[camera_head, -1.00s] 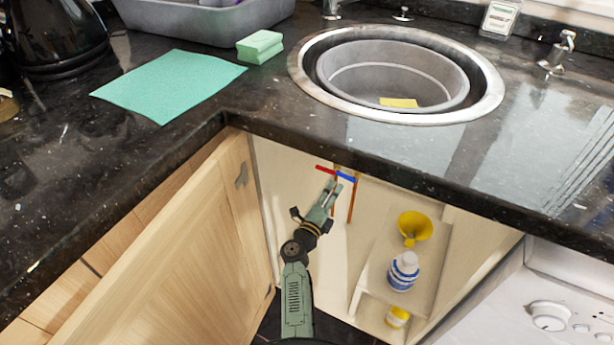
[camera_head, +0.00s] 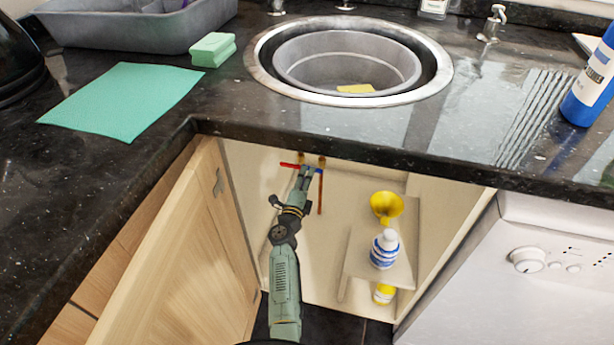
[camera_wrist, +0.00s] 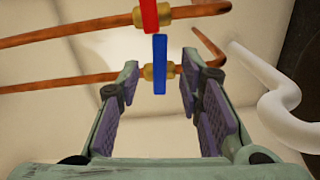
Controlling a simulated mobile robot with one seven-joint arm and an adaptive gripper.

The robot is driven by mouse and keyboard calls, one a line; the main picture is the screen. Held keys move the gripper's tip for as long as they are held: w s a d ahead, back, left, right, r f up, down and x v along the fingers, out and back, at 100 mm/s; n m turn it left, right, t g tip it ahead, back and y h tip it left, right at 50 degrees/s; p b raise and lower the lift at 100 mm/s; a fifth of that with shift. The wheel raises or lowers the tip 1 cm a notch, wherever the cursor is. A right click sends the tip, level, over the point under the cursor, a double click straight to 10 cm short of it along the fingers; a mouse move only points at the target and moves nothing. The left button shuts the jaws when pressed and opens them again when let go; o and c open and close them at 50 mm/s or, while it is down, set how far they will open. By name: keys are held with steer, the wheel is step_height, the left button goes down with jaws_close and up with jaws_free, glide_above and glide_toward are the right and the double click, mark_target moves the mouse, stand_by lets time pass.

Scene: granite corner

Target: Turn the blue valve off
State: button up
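The blue valve handle (camera_wrist: 160,64) shows in the wrist view as a straight bar on a brass fitting, lying across its copper pipe (camera_wrist: 60,82). My gripper (camera_wrist: 158,84) is open, with one padded finger on either side of the blue handle and a gap to each. I cannot tell whether the handle lies deep enough to be between the pads. In the head view my gripper (camera_head: 305,173) reaches into the cabinet under the sink and partly covers the blue handle (camera_head: 319,171). Little of its blue shows there.
A red valve handle (camera_wrist: 149,16) sits just beyond the blue one, on another copper pipe. A white pipe (camera_wrist: 275,92) bends at the right. The cabinet door (camera_head: 165,265) stands open at left. A yellow funnel (camera_head: 386,205) and white-blue bottle (camera_head: 384,249) stand at right on a shelf.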

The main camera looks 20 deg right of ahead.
steer(key=shift+x, duration=1.25)
steer(key=shift+c, duration=0.5)
jaws_close()
